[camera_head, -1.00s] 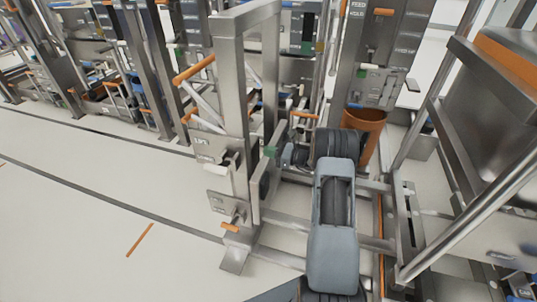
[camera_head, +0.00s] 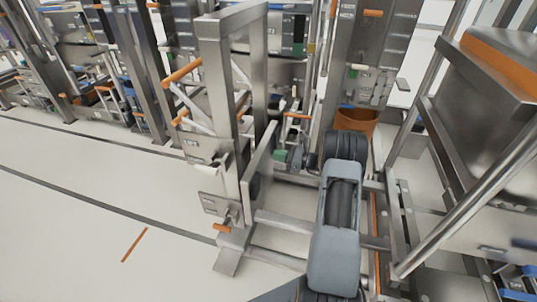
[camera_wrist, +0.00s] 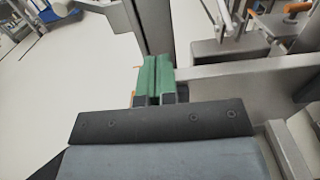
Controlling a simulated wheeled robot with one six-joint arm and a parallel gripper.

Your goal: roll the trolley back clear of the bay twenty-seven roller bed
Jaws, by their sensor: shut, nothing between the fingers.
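A steel wheeled-looking frame with a tall rectangular upright (camera_head: 213,90) stands left of my arm, and its low rails (camera_head: 285,222) run right beneath the arm. I take it as the trolley, but its wheels are not clear. It carries orange handles (camera_head: 182,72) and a flat steel plate (camera_head: 259,165). My gripper (camera_head: 280,156), with green fingertips, is shut and empty just right of that plate. In the wrist view the green fingers (camera_wrist: 152,78) lie together in front of a grey post. I cannot tell whether they touch steel. I cannot pick out the bay twenty-seven roller bed by any readable number.
A large steel bin with an orange band (camera_head: 500,65) sits in a tubular frame at the right, close to my arm. An orange tub (camera_head: 354,121) stands behind my arm. Racks with orange handles line the back left. Pale floor (camera_head: 70,220) at the left is open.

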